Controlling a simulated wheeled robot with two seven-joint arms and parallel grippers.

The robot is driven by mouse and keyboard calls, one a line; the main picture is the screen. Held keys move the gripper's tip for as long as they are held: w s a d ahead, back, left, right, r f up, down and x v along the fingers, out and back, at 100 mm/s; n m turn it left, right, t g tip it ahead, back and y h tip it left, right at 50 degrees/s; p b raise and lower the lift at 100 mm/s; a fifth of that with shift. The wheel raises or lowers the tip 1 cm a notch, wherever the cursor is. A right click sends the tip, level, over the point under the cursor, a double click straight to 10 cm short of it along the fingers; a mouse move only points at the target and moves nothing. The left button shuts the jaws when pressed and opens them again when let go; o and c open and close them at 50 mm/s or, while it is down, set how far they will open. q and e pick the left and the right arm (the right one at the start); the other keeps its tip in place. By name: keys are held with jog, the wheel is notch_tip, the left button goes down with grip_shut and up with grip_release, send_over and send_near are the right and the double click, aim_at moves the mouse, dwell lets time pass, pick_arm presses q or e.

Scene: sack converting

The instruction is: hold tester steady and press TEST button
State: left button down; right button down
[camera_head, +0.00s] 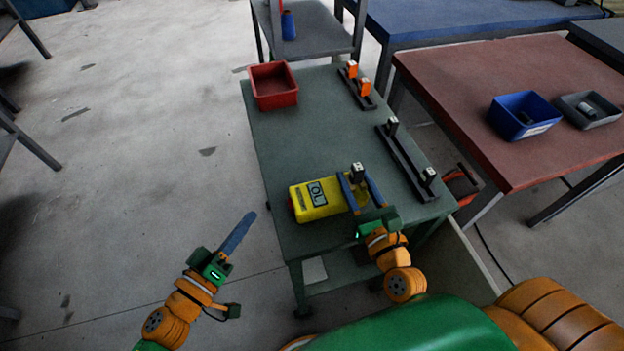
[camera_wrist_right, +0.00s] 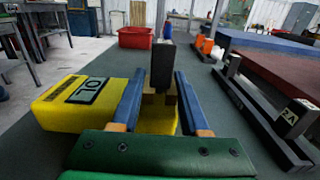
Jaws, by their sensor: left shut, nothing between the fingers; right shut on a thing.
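The yellow tester (camera_head: 318,197) lies on the green table near its front left edge, its display reading "OL". It also shows in the right wrist view (camera_wrist_right: 62,104). My right gripper (camera_head: 356,178) is at the tester's right end, with its fingers above the yellow body. It is shut on a black block (camera_wrist_right: 162,62) standing upright between its fingertips. I cannot tell whether the block is joined to the tester. My left gripper (camera_head: 250,218) is shut and empty, left of the table over the floor. No TEST button can be made out; the fingers hide part of the tester.
A red bin (camera_head: 273,86) stands at the table's far left corner. Dark bars with upright blocks (camera_head: 405,160) and orange pieces (camera_head: 361,86) line the right side. The table between bin and tester is clear. A red-topped table (camera_head: 520,85) with a blue bin (camera_head: 522,114) stands right.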

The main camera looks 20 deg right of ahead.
dwell(0.5)
jog(key=shift+c, duration=1.6)
grip_release()
jog(key=shift+s, duration=0.1)
